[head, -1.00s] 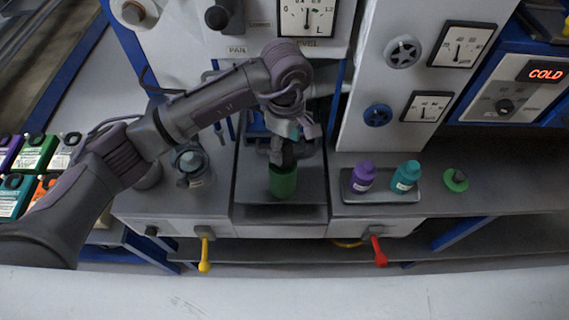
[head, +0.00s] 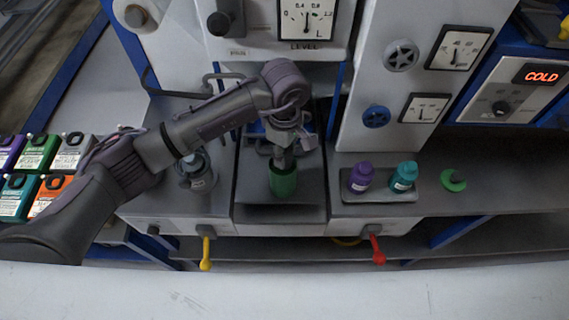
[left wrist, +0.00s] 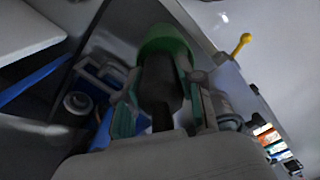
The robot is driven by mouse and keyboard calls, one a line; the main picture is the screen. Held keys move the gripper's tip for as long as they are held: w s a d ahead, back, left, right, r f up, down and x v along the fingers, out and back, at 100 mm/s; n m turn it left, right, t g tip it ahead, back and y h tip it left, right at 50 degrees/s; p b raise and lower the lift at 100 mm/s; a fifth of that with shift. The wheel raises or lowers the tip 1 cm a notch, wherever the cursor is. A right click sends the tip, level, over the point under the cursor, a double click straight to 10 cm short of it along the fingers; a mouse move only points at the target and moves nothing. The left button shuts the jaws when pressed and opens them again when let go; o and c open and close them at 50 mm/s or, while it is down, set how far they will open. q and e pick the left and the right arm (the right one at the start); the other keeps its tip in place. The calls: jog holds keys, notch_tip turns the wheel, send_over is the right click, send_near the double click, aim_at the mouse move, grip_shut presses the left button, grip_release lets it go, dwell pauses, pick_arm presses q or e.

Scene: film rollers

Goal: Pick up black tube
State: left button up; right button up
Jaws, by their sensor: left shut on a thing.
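The black tube (left wrist: 160,82) shows in the left wrist view between the two fingers of my left gripper (left wrist: 160,112). My left gripper is shut on it. A green cylinder (left wrist: 166,42) is at the tube's far end. In the head view the green cylinder (head: 283,181) stands upright in the central grey bay, with my left gripper (head: 284,158) pointing down just above it. The gripper mostly hides the tube there. I cannot tell how deep the tube sits in the green cylinder. My right gripper is not in view.
A grey tray (head: 380,196) with a purple bottle (head: 361,177) and a teal bottle (head: 404,176) is to the right. A green knob (head: 454,181) is farther right. A round grey fitting (head: 194,163) is left of the bay. Yellow (head: 206,254) and red (head: 377,250) levers are below.

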pick_arm(q)
jog(key=shift+r, duration=0.2)
jog(key=shift+r, duration=0.25)
notch_tip(320, 180, up, 32)
jog(key=p, duration=0.4)
jog(key=shift+r, duration=0.15)
dwell(0.8)
